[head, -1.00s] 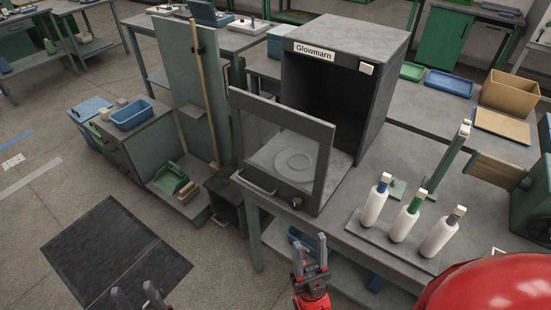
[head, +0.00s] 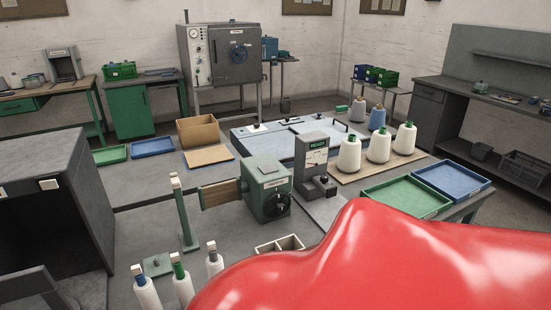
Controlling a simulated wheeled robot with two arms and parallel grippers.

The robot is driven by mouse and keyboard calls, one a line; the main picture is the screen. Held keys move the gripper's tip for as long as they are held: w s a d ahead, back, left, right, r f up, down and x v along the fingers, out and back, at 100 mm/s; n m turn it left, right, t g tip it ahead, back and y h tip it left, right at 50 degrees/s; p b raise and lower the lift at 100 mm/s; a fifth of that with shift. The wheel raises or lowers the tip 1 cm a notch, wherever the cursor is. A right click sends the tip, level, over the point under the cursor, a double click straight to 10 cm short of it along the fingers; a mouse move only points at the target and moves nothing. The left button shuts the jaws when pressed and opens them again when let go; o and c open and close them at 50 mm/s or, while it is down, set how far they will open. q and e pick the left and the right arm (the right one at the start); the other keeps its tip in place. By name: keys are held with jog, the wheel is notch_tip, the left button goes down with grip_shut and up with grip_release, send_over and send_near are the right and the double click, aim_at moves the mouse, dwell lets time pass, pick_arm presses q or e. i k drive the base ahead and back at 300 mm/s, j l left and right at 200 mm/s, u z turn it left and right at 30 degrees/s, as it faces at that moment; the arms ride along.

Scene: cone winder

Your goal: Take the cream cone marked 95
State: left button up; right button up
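Several yarn cones stand upright on a board (head: 347,178) at the right of the bench. Three cream ones are in front: the left cone (head: 349,154), the middle cone (head: 379,147) and the right cone (head: 405,140). A bluish cone (head: 377,119) and another pale cone (head: 358,111) stand behind them. No number on any cone is legible, so I cannot tell which is marked 95. Three slim white spools with coloured tops, such as the green-topped spool (head: 183,289), stand at the lower left. Neither gripper is in view.
The green winder (head: 264,188) and a grey gauge unit (head: 312,165) stand left of the cones. Green (head: 405,197) and blue (head: 450,179) trays lie to their right. A divided box (head: 280,244) is in front. My red arm part hides the lower right.

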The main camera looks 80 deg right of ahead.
aim_at(349, 161)
jog(key=z, duration=3)
jog(key=i+l, duration=0.65)
jog(key=l, duration=0.2)
